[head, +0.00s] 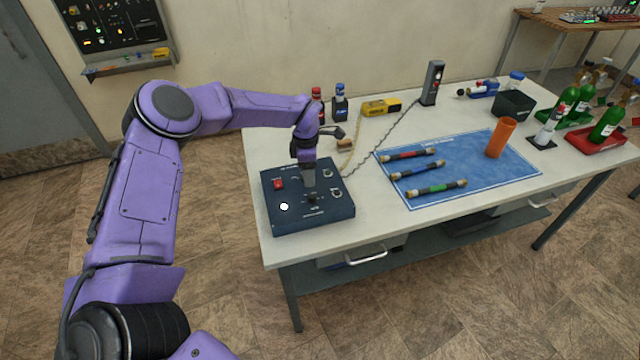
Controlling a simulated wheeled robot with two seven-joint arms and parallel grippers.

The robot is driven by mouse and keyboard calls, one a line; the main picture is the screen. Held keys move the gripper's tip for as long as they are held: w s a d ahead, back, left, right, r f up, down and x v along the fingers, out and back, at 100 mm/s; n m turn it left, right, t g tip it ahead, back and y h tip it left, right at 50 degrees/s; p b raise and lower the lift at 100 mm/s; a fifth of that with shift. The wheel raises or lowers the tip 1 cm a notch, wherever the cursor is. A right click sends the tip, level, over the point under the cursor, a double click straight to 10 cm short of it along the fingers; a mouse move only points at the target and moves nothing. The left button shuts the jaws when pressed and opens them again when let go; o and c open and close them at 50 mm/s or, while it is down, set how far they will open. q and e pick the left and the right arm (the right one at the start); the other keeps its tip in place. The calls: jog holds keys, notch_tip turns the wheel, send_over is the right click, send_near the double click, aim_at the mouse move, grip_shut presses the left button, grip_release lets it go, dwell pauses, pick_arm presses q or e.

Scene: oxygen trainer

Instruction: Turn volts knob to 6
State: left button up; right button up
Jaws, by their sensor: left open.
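A dark blue control box (324,213) sits at the near left corner of the white table. Its top panel carries a red switch (279,184), a lit white round lamp (284,206) and small dark knobs or sockets towards the right. A small dark knob (311,198) shows just below my left gripper. My left gripper (309,186) points down over the middle of the panel and is open. It hides part of the panel, and I cannot tell whether it touches the knob. The panel's lettering and the volts setting are too small to read. My right gripper is not in view.
Two small bottles (340,104) and a yellow tool (381,107) stand behind the box. A blue mat (470,150) with several striped cylinders and an orange cup (501,138) lies to the right. Green bottles (607,124) stand at the far right. Bare tabletop (375,218) is right of the box.

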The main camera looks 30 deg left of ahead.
aim_at(314, 194)
pick_arm(q)
jog(key=shift+m+g, duration=0.3)
jog(key=s+f, duration=0.1)
jog(key=s+d+f, duration=0.1)
jog(key=s, duration=0.1)
jog(key=s+d+f, duration=0.1)
jog(key=shift+s+f+p, duration=0.1)
jog(key=shift+s+p, duration=0.2)
jog(key=shift+s, duration=0.05)
jog(key=shift+f, duration=0.2)
jog(key=w+f, duration=0.2)
jog(key=shift+w+d, duration=0.3)
jog(key=shift+w, duration=0.1)
jog(key=shift+w+a+f, duration=0.1)
jog(key=shift+w+f, duration=0.05)
jog(key=c, duration=0.9)
jog(key=shift+s+r, duration=0.25)
jog(key=shift+r, duration=0.05)
grip_shut()
jog(key=shift+c, duration=0.7)
grip_release()
jog(key=shift+a, duration=0.15)
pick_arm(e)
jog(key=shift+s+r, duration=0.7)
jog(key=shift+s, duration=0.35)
pick_arm(q)
jog(key=shift+f, duration=0.1)
grip_shut()
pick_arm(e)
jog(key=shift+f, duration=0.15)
